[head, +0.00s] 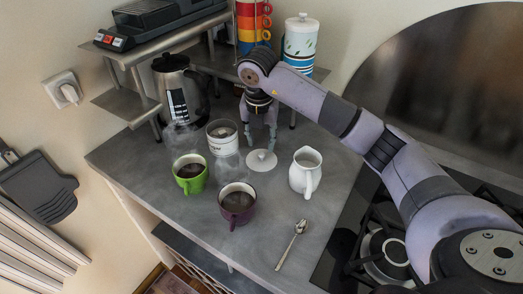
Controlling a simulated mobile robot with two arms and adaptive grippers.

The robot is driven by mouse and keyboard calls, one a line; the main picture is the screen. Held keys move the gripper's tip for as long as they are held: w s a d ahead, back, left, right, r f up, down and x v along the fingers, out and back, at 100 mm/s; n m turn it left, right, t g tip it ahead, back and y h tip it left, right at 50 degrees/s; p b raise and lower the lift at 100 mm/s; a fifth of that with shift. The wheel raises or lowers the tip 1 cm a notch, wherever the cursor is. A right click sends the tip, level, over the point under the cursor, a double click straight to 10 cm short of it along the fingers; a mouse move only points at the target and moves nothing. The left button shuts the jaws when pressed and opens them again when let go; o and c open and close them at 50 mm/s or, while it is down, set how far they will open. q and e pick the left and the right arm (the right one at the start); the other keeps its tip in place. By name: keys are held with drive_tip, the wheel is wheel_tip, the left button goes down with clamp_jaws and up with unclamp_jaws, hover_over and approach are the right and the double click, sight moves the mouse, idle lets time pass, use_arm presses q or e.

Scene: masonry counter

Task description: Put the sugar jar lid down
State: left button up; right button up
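The sugar jar lid (261,161) is a white disc with a small knob. It appears to lie flat on the grey counter, between the sugar jar and the white pitcher. The sugar jar (223,143) is white with dark lettering and stands open to the lid's left. My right gripper (261,146) points down just above the lid. Its two fingers are spread apart, with the knob below and between them; no contact with the lid is visible. My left gripper is not in view.
A green cup (190,178) and a purple cup (237,203), both with dark drink, stand in front. The white pitcher (305,172) is close right of the lid. A kettle (180,90) stands behind left. A spoon (291,245) lies near the hob (360,235).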

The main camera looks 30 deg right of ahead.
wheel_tip(320, 180, up, 7)
drive_tip(key=shift+s+a+f, duration=0.2)
drive_tip(key=shift+s+a, duration=0.1)
drive_tip(key=shift+s, duration=0.1)
